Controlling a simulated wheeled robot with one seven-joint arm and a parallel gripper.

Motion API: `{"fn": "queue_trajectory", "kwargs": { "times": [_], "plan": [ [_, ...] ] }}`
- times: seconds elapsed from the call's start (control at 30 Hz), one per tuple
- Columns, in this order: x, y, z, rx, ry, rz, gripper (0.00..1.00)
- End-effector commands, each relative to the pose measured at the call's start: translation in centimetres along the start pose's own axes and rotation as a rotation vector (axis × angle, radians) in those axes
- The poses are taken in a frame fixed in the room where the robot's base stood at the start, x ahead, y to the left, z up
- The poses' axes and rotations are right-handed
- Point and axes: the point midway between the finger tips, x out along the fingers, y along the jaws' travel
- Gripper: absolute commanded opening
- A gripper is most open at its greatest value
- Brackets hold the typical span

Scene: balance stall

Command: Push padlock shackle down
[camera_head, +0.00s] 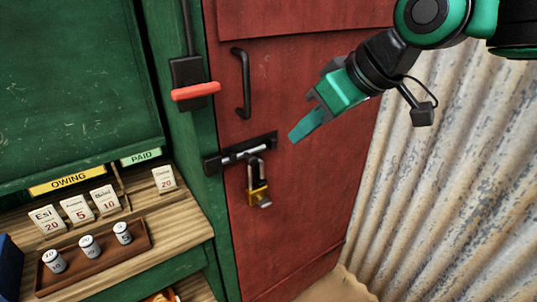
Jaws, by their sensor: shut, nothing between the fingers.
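A brass padlock (259,195) hangs from the metal bolt (240,154) on the red door (300,200). Its dark shackle (254,170) rises above the body and passes up at the bolt; whether it is fully seated is too small to tell. A greyish piece shows at the foot of the padlock. My gripper (294,138), with teal fingers, is shut and empty. It is up and to the right of the padlock, apart from it, with its fingers pointing down and left.
A black door handle (241,83) and a red-handled lever (196,91) are above the bolt. A corrugated metal wall (440,200) stands at right. At left, a wooden counter (180,235) bears name cards (77,209) and a brown tray (140,236) with several white weights (89,246).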

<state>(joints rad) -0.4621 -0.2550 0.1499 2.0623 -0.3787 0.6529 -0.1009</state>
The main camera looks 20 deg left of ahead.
Motion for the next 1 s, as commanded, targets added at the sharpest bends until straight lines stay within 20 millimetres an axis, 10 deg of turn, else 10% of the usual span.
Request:
{"fn": "queue_trajectory", "kwargs": {
  "times": [0.33,1.0],
  "plan": [
    [1.4,0.2,0.1,0.004,-0.003,0.002,0.00],
    [12.5,0.2,-0.6,0.003,-0.004,0.002,0.00]
  ]
}}
